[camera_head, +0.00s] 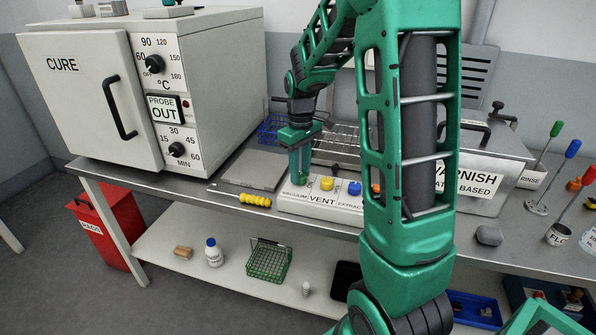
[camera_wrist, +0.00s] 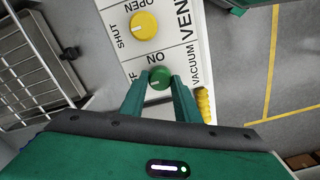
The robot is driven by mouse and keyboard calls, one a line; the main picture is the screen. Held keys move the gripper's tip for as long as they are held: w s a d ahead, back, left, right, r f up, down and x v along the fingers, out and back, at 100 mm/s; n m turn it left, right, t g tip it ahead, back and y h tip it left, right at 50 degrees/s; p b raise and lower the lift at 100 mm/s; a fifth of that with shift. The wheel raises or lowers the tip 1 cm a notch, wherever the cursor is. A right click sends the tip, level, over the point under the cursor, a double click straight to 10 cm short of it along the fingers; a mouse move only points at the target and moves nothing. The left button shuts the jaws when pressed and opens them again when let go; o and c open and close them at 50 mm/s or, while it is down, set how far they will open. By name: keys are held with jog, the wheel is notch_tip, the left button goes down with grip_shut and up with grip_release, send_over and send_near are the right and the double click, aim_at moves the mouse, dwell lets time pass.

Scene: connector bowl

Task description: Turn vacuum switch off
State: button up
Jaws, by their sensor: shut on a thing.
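The vacuum switch is a green round knob (camera_wrist: 159,78) on a white panel (camera_wrist: 200,30), with VACUUM, ON and OFF lettering around it, partly covered in the wrist view. It has a pale mark, but I cannot tell its exact setting. My gripper (camera_wrist: 159,84) has its two green fingers closed around the knob's sides. In the head view my gripper (camera_head: 298,180) reaches down onto the left end of the panel (camera_head: 300,203), and its fingers hide the knob.
A yellow VENT knob (camera_head: 326,183) and a blue knob (camera_head: 355,188) sit right of my fingers. A yellow-handled tool (camera_head: 254,199) lies left of the panel. The CURE oven (camera_head: 150,90) stands left, the VARNISH tank (camera_head: 480,170) right. A metal plate (camera_head: 253,168) lies behind.

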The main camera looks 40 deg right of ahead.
jog(key=shift+w+r, duration=0.1)
jog(key=shift+w, duration=0.1)
jog(key=o, duration=0.9)
jog(key=shift+o, duration=0.7)
jog(key=shift+s, duration=0.1)
notch_tip(320, 180, up, 11)
jog(key=shift+f, duration=0.2)
